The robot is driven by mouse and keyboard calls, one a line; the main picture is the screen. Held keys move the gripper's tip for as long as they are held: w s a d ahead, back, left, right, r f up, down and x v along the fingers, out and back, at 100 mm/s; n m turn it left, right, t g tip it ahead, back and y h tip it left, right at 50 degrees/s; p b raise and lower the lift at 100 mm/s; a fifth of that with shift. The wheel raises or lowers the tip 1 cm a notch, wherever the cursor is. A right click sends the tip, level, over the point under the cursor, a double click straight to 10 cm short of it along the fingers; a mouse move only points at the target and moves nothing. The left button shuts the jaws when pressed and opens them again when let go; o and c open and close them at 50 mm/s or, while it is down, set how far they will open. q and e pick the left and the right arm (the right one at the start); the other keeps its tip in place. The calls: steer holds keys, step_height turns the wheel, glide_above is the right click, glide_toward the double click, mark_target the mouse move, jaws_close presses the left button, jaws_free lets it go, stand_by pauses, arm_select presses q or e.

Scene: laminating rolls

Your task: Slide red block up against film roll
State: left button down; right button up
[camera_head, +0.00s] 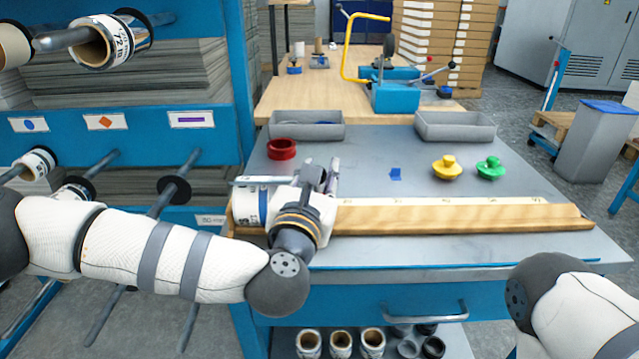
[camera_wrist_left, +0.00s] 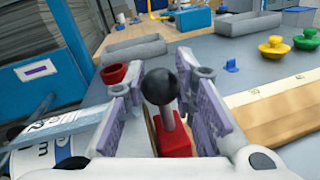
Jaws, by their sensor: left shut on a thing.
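The red block (camera_wrist_left: 174,142) has a grey stem and a black ball knob (camera_wrist_left: 160,87). It sits between the fingers of my left gripper (camera_wrist_left: 163,98) in the left wrist view. My left gripper (camera_head: 322,177) is shut on the red block at the left end of the wooden rail; the hand hides the block in the head view. The film roll (camera_head: 249,206), white and blue with a printed label, lies just left of the gripper and also shows in the left wrist view (camera_wrist_left: 42,150). My finger hides any gap between block and roll. My right gripper is out of view.
The wooden rail (camera_head: 460,219) with a pale scale strip runs rightward along the table front. A red ring (camera_head: 281,149), blue piece (camera_head: 395,174), yellow knob (camera_head: 447,168) and green knob (camera_head: 490,168) stand behind it. Two grey trays (camera_head: 306,133) (camera_head: 455,132) are farther back.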

arm_select(q)
steer(key=shift+f, duration=0.1)
steer(key=shift+d, duration=0.1)
steer(key=c, duration=1.3)
jaws_free()
steer(key=shift+s, duration=0.1)
steer(key=s+a, duration=0.2)
steer(key=s, duration=0.9)
steer(key=shift+s+a, duration=0.2)
steer(key=shift+s, duration=0.1)
